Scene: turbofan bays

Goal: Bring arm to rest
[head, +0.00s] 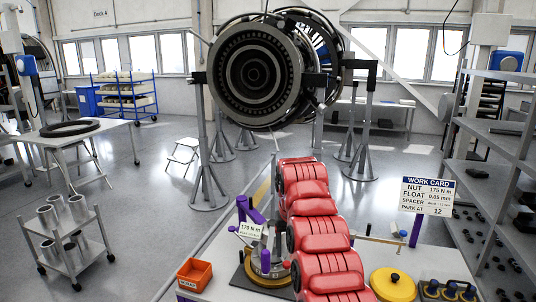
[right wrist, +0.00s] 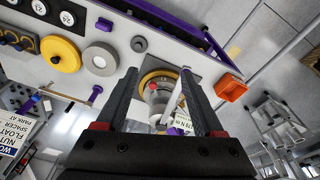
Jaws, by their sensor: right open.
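My right arm (head: 322,235), red and segmented, reaches up from the bottom of the head view. Its gripper is hidden there. In the right wrist view my right gripper (right wrist: 158,72) is open, its two black fingers spread and nothing clamped between them. Beyond the fingers is a fixture with a brass ring and a grey cylinder (right wrist: 159,95). I cannot tell how far it is from the fingertips. The fixture (head: 265,262) stands beside my arm on the bench, with a "170 N m" tag (head: 251,231). My left gripper is not in view.
The bench holds an orange bin (head: 194,275), a yellow disc (head: 393,284), purple posts and a work card (head: 428,196) reading "PARK AT 12". A turbofan (head: 262,72) on stands is behind. Grey shelves (head: 500,170) stand right.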

